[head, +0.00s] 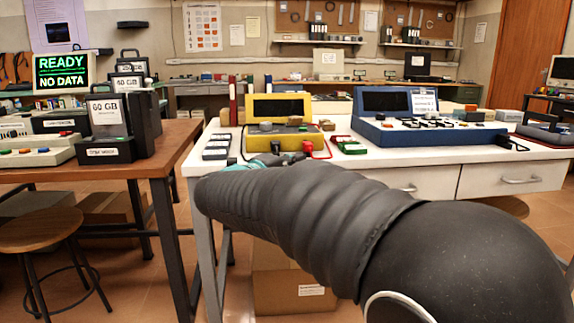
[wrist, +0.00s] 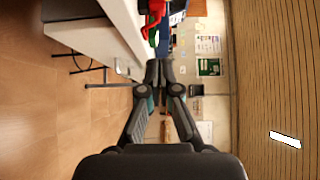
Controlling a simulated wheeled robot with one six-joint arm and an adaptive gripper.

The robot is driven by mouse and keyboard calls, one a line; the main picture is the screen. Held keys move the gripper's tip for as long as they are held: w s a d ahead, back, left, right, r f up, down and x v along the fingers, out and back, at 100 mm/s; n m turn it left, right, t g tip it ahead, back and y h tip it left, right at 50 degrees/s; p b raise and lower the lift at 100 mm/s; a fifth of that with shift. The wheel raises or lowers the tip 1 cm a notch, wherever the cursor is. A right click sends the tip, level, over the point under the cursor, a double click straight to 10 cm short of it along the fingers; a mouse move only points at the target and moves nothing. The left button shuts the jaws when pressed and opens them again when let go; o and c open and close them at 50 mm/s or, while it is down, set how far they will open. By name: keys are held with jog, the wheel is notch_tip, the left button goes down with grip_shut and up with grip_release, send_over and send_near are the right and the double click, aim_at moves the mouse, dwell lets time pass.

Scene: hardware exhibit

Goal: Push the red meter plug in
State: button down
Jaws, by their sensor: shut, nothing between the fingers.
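The yellow meter (head: 279,108) with a dark screen stands on the white table in the head view. A red plug (head: 307,147) is at the meter's front right, with a red lead curving off to the right. How deep it sits cannot be told. A red thing, likely the plug or its lead (wrist: 156,9), shows at the top edge of the wrist view. My gripper (wrist: 160,72) is shut and empty, its fingertips together beside the table edge and apart from the red thing. In the head view my sleeved arm hides most of the gripper.
The white table (head: 395,168) also holds a blue console (head: 430,110) at the right and a green block (head: 346,145) near the meter. A brown table (head: 180,140) stands at the left, with a stool (head: 40,232) before it.

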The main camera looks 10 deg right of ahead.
aim_at(304, 146)
jog(key=w+d, duration=0.1)
jog(key=w, duration=0.1)
jog(key=w+d, duration=0.1)
jog(key=w, duration=0.1)
jog(key=w+d, duration=0.1)
jog(key=shift+w+d, duration=0.15)
jog(key=shift+w, duration=1.05)
jog(key=shift+w+r+p, duration=0.15)
jog(key=shift+w+p, duration=0.6)
jog(key=shift+w, duration=0.5)
